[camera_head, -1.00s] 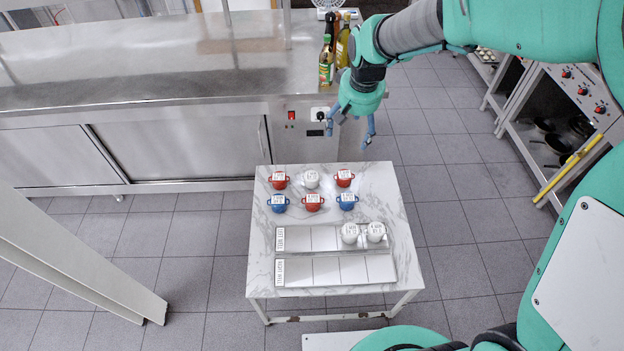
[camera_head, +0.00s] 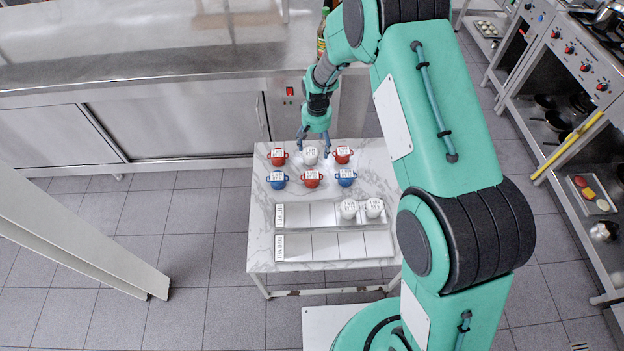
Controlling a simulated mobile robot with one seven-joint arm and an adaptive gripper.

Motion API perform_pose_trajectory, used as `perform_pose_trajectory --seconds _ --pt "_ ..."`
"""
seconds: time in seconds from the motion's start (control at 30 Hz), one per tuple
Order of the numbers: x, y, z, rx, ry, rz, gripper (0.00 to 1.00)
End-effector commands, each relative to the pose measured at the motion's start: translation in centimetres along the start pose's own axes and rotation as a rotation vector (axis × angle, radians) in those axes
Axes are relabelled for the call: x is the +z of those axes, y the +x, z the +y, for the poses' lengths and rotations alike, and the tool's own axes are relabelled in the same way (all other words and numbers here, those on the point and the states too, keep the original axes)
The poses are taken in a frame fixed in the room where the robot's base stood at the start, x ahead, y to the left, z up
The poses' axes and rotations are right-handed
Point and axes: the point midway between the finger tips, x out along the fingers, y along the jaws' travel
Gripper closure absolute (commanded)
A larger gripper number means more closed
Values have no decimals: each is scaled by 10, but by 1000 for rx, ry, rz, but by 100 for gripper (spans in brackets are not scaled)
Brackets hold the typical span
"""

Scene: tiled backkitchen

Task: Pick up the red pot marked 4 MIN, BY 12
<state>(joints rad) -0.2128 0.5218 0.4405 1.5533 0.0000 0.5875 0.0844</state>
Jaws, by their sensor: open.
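Three red pots with white labelled lids stand on the marble-topped table (camera_head: 262,225): one at back left (camera_head: 277,159), one at back right (camera_head: 342,157), and one at the middle of the front row (camera_head: 311,182). The label print is too small to read, so I cannot tell which is marked 4 MIN, BY 12. My gripper (camera_head: 314,150) is open and points down at the table's back edge. Its fingers appear on either side of the white pot (camera_head: 310,157) between the two back red pots. I cannot tell its exact height; it holds nothing.
Blue pots stand at front left (camera_head: 278,182) and front right (camera_head: 346,181). Two labelled trays lie nearer: the back tray (camera_head: 322,213) holds two white pots (camera_head: 348,209) at its right, the front tray (camera_head: 322,246) is empty. A steel counter (camera_head: 180,75) stands behind.

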Motion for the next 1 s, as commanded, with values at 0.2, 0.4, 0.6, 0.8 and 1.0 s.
perform_pose_trajectory --seconds 0.2,0.4,0.6,0.8,1.0 --pt "0 57 -11 2 -9 -31 22" --pt "0 74 -14 3 -11 -38 22" --pt "0 74 -14 3 -11 -38 22" --pt "1 76 -14 3 -11 -39 22" --pt "2 92 -14 3 -11 -41 22"
